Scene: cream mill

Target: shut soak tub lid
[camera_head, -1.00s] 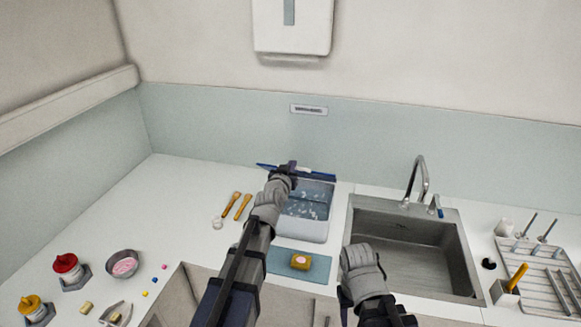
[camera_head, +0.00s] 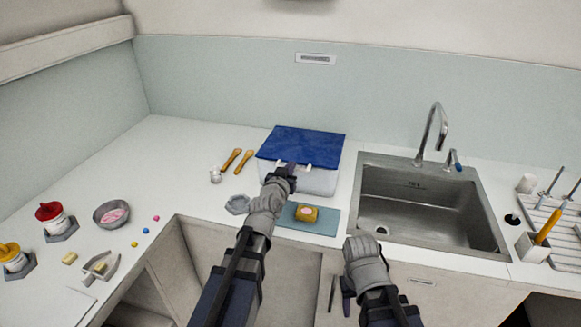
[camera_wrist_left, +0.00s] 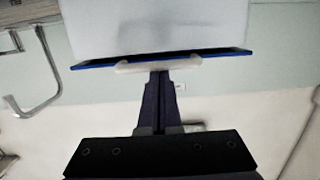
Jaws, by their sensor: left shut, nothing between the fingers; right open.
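The soak tub (camera_head: 313,183) is a pale, translucent box on the counter. Its blue lid (camera_head: 302,144) lies over the top, covering the opening; I cannot tell whether it sits fully flush. My left gripper (camera_head: 286,170) is shut and empty at the lid's front edge. In the left wrist view, the fingers (camera_wrist_left: 160,88) meet a pale handle (camera_wrist_left: 172,63) on the blue lid edge (camera_wrist_left: 100,62), with the tub wall (camera_wrist_left: 160,25) beyond. My right gripper (camera_head: 346,293) is open and empty, low in front of the counter, away from the tub.
A sink (camera_head: 425,205) with a tap (camera_head: 433,130) is right of the tub. Wooden-handled tools (camera_head: 237,160) lie left. A bowl (camera_head: 112,213) and red-topped bottle (camera_head: 52,217) stand far left.

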